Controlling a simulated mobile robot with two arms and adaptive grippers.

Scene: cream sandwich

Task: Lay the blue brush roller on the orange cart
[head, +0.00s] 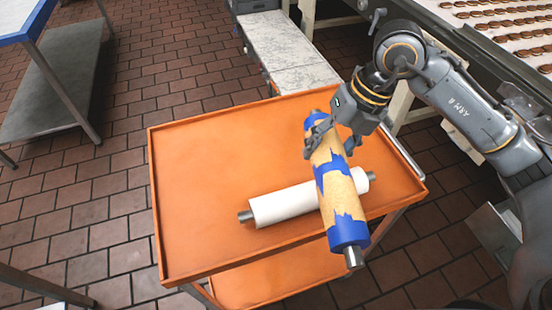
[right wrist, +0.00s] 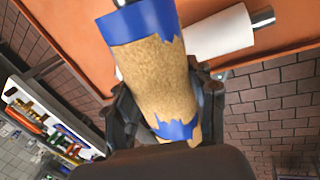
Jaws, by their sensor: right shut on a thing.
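The blue brush roller (head: 333,179) is tan with blue bands and metal shaft ends. My right gripper (head: 318,139) is shut on it near its upper end. It is held above the orange cart (head: 190,180), tilted, with its lower end over the cart's front edge. In the right wrist view the roller (right wrist: 155,75) lies between the fingers (right wrist: 165,105), with the orange cart top (right wrist: 72,25) behind it. My left gripper is not in view.
A white roller (head: 285,204) lies on the cart, partly hidden behind the blue brush roller. The cart's left and back surface is clear. A conveyor with cookies (head: 500,25) stands at the upper right. A blue-edged table (head: 20,38) stands at the upper left.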

